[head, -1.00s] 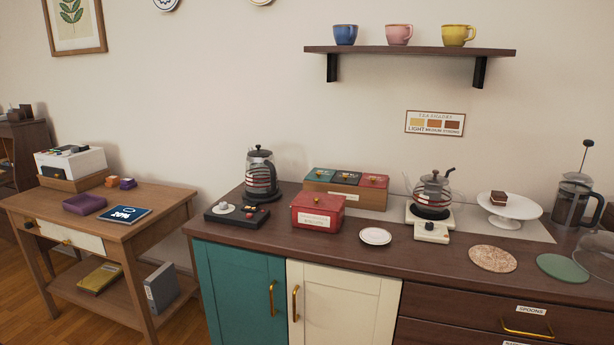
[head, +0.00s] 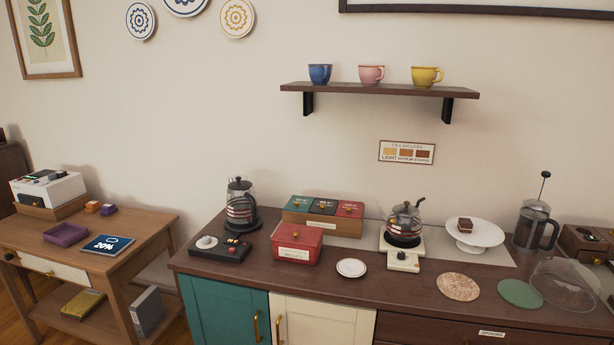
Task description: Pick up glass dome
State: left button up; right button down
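The glass dome (head: 566,285) is a clear, see-through cover resting on the dark wooden counter (head: 420,296) at the far right of the head view. It stands just right of a green round mat (head: 520,293). The white cake stand (head: 473,236) is to its left and farther back, with a small brown cake piece (head: 465,224) on it, uncovered. Neither of my grippers shows in the head view.
A French press (head: 536,227) stands behind the dome, and a dark wooden box (head: 586,243) is at the right edge. A cork mat (head: 460,287), a glass teapot on a white burner (head: 403,240) and a red tin (head: 297,243) occupy the counter leftward.

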aim_at(567, 285)
jog(key=z, duration=0.4)
jog(key=i+l+z, duration=0.1)
jog(key=z, duration=0.3)
jog(key=i+z, duration=0.1)
jog(key=z, duration=0.7)
jog(key=i+l, duration=0.05)
